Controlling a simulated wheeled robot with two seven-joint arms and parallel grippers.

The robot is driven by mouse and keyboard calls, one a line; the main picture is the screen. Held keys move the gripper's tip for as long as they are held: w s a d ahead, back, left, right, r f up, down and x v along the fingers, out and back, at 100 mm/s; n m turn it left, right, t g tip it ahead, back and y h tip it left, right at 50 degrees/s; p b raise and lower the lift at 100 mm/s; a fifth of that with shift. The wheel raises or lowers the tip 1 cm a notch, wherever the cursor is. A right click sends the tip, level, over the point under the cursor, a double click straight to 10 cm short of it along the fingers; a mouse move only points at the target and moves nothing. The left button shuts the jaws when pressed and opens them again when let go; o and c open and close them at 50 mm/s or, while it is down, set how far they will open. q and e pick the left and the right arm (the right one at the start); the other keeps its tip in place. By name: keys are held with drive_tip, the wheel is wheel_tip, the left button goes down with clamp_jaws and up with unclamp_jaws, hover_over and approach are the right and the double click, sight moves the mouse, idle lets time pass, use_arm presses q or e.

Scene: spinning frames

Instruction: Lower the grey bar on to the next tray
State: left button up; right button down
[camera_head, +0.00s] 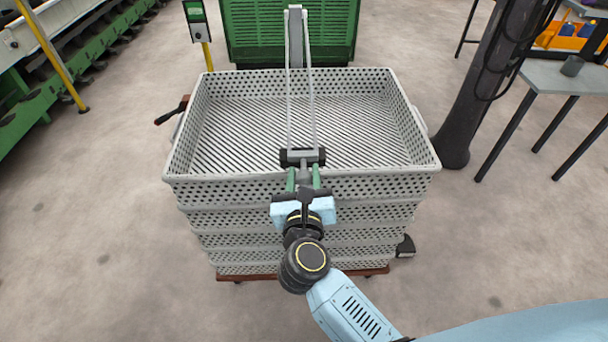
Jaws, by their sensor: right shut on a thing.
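My right gripper (303,178) is at the near rim of the stack of pale grey perforated trays (420,150). Its green fingers are shut on the near end of the grey bar (303,156), a dark and grey piece with black ends. From there, two thin pale rails run away over the top tray to a grey upright part at its far side. The top tray looks empty, with a slatted floor. I cannot tell whether the bar touches the rim. My left gripper is not in view.
The tray stack stands on a brown wheeled base (262,277). A green slatted crate (250,30) stands behind it. A dark post (470,100) and a grey table (570,78) are at right. A green machine (60,75) is at left. The floor beside the stack is mostly clear.

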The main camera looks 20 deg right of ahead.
drive_tip(key=c, duration=1)
unclamp_jaws()
drive_tip(key=shift+s+a, duration=0.15)
drive_tip(key=shift+s, duration=0.35)
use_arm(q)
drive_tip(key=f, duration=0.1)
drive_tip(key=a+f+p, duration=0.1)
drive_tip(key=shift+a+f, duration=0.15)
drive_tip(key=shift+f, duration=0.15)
use_arm(e)
drive_tip(key=v, duration=1.2)
drive_tip(key=shift+s, duration=0.15)
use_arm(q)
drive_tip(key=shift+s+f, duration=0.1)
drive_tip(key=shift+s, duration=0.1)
